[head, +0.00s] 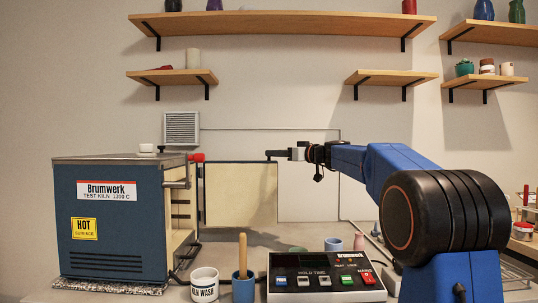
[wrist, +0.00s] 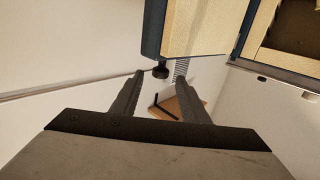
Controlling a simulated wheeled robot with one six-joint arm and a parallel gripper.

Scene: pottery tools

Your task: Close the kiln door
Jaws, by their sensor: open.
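The blue kiln (head: 112,225) stands at the left in the head view, its opening facing right. Its door (head: 240,195) stands wide open, with the cream inner face showing and the hinge side next to the kiln. In the wrist view the door (wrist: 195,25) is at the top, and part of the kiln's open chamber (wrist: 295,30) shows at the upper right. My gripper (head: 270,155) is at the door's upper free corner. In the wrist view my gripper (wrist: 159,72) is open, with a dark knob (wrist: 161,72) by the door's edge appearing between its fingertips. Contact cannot be told.
In front of the door are a white mug (head: 205,285), a blue cup (head: 243,291) with a wooden stick, and a control box (head: 325,280) with buttons. Wall shelves (head: 280,24) hang above.

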